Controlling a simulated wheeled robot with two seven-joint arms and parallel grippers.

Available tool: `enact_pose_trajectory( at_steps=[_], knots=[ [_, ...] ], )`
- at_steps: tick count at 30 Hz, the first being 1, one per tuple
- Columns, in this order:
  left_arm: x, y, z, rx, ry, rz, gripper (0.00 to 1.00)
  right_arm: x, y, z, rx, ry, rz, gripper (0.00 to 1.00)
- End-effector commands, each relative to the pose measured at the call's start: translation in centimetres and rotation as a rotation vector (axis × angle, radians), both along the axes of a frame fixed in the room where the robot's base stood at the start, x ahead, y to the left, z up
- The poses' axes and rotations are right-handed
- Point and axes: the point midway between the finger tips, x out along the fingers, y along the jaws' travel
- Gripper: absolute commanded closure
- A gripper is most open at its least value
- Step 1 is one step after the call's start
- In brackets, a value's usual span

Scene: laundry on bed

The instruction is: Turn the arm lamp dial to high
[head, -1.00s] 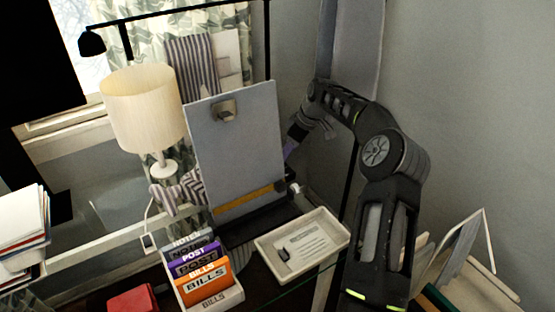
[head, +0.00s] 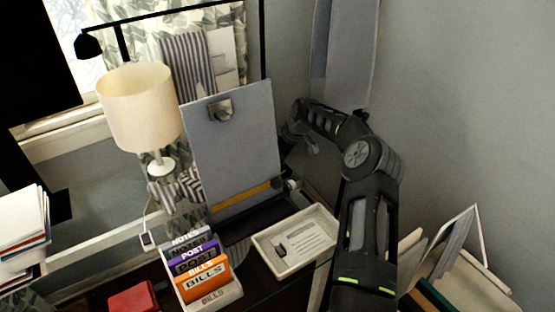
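The black arm lamp (head: 165,15) reaches across the top left of the head view, its small shade (head: 88,45) hanging at the left end. Its thin pole (head: 263,45) runs down behind an upright grey clipboard, which hides the lower part. A small pale knob (head: 291,184) shows at the clipboard's lower right; I cannot tell whether it is the lamp's dial. My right arm comes up from the lower right, and its gripper (head: 297,134) is beside the clipboard's right edge, above and apart from the knob. Its fingers are too dark and small to read. My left gripper is out of view.
The clipboard (head: 232,150) stands close to my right gripper. A white tray (head: 325,215), a letter holder (head: 232,300) and a red box (head: 133,298) are in front.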

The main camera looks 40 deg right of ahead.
Motion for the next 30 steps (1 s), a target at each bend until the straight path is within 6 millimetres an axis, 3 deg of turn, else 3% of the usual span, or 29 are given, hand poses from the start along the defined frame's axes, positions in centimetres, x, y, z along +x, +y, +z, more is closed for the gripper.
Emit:
enact_pose_trajectory(
  at_steps=[2, 21, 30],
  knots=[
    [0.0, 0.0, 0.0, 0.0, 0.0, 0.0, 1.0, 0.0, 0.0, 0.0, 0.0, 0.0, 0.0, 0.5],
    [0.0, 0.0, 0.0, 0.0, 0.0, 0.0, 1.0, 0.0, 0.0, 0.0, 0.0, 0.0, 0.0, 1.0],
    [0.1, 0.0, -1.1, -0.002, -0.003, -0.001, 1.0, 0.0, 0.1, -0.3, -0.004, 0.001, -0.05, 1.0]
  ],
)
